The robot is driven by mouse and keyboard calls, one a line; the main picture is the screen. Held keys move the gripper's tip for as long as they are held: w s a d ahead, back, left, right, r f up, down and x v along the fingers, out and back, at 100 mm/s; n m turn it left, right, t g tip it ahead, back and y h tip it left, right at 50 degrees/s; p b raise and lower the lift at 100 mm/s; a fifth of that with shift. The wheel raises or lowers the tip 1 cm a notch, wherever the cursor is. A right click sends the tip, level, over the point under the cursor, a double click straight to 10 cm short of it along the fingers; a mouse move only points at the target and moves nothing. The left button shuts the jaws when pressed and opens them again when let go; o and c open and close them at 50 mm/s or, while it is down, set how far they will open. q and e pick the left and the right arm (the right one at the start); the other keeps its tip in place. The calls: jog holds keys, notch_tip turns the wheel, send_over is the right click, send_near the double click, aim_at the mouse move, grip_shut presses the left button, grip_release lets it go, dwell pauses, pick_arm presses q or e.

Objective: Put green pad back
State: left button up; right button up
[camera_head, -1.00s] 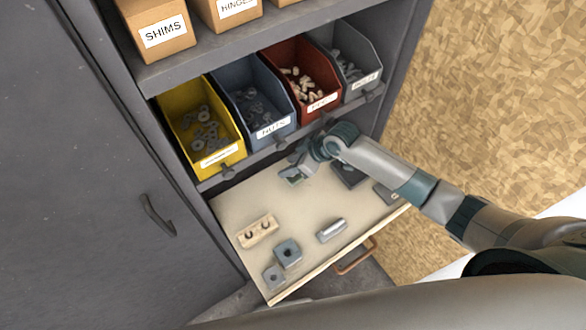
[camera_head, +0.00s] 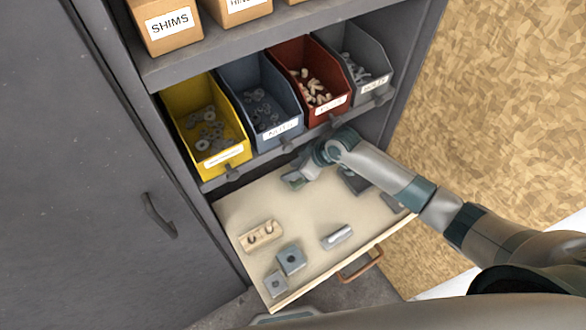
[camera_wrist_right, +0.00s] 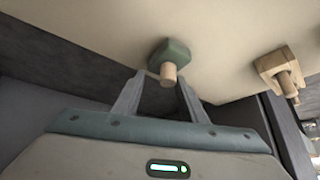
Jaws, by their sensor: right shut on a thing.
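The green pad (camera_wrist_right: 170,54) is a small block with a round wooden knob (camera_wrist_right: 168,73) in the right wrist view. My right gripper (camera_wrist_right: 161,84) is shut on it by the knob, one finger on each side. In the head view my right gripper (camera_head: 300,174) is low over the back left part of the open drawer (camera_head: 310,215), and the pad (camera_head: 292,180) shows only as a dull greenish patch by the fingers. I cannot tell whether the pad touches the drawer floor. My left gripper is not in view.
The drawer also holds a light wooden block (camera_head: 262,236), a steel cylinder piece (camera_head: 337,237), two grey square blocks (camera_head: 291,259) and dark pads (camera_head: 353,182) at right. Bins (camera_head: 225,160) stand close above the drawer's back. The drawer's middle is clear.

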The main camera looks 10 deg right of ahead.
jog(key=o, duration=1.2)
jog(key=shift+d+r, duration=0.1)
jog(key=shift+r, duration=0.05)
jog(key=shift+p+v, duration=0.9)
jog(key=shift+p, duration=0.15)
jog(key=p+v, duration=0.3)
jog(key=shift+s+d+r, duration=0.1)
jog(key=shift+s+d, duration=0.2)
jog(key=shift+d, duration=0.05)
jog(key=s+d, duration=0.2)
jog(key=d, duration=0.1)
jog(key=s+d+p, duration=0.1)
jog(key=s+d, duration=0.1)
jog(key=d, duration=0.1)
jog(key=s+d+p, duration=0.1)
jog(key=s+d, duration=0.1)
jog(key=d, duration=0.1)
jog(key=shift+s+d, duration=0.1)
jog(key=shift+d, duration=0.05)
